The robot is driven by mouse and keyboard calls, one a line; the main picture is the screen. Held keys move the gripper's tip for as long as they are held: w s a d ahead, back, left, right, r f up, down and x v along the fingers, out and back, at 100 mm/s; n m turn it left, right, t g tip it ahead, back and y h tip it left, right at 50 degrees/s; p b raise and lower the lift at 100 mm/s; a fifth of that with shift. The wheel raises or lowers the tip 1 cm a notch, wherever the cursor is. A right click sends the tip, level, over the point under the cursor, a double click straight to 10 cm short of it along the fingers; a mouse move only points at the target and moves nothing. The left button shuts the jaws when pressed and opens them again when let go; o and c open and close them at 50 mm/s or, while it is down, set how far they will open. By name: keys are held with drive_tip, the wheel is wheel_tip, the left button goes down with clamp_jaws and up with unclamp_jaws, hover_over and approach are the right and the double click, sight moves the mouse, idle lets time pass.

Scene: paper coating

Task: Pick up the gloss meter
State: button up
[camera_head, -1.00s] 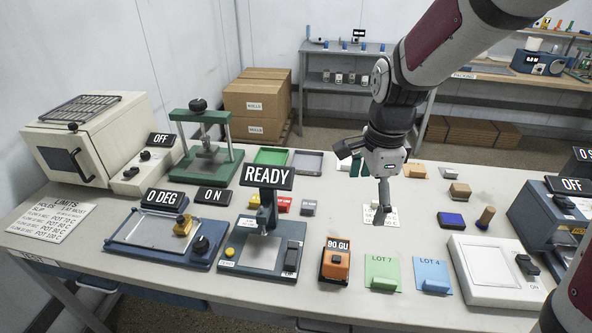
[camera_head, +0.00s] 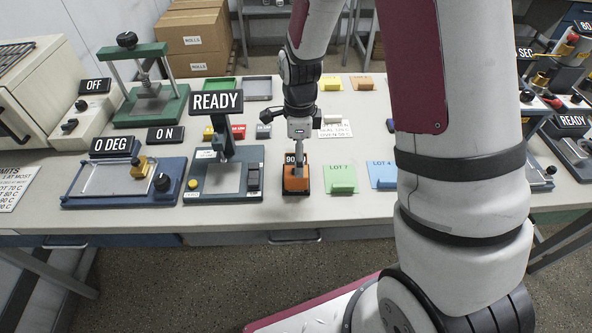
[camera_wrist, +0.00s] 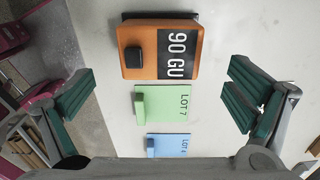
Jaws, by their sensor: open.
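The gloss meter (camera_head: 296,182) is a small orange box on the bench near its front edge, with a "90 GU" display partly hidden by my gripper in the head view. In the wrist view the gloss meter (camera_wrist: 161,50) shows at the top centre, with a black knob and its display face. My gripper (camera_head: 299,160) is above and just behind the gloss meter in the head view. In the wrist view my gripper (camera_wrist: 160,100) has its green-padded fingers spread wide and empty, with the meter ahead of the gap between them. I cannot tell whether they touch.
A green LOT 7 card (camera_head: 341,179) and a blue LOT 4 card (camera_head: 383,175) lie right of the meter. The blue-based READY device (camera_head: 224,180) stands close on its left. Bare bench lies in front. My arm hides part of the right side.

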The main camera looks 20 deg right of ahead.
drive_tip(key=shift+w+a+f+p, duration=0.1)
drive_tip(key=shift+a+f+p, duration=0.1)
drive_tip(key=shift+f, duration=1.1)
drive_tip(key=shift+a+f+p, duration=0.1)
drive_tip(key=shift+f+p, duration=0.1)
drive_tip(key=shift+f, duration=1.1)
drive_tip(key=shift+c, duration=0.5)
drive_tip(key=c, duration=1.5)
drive_tip(key=shift+c, duration=0.2)
drive_tip(key=shift+r, duration=0.1)
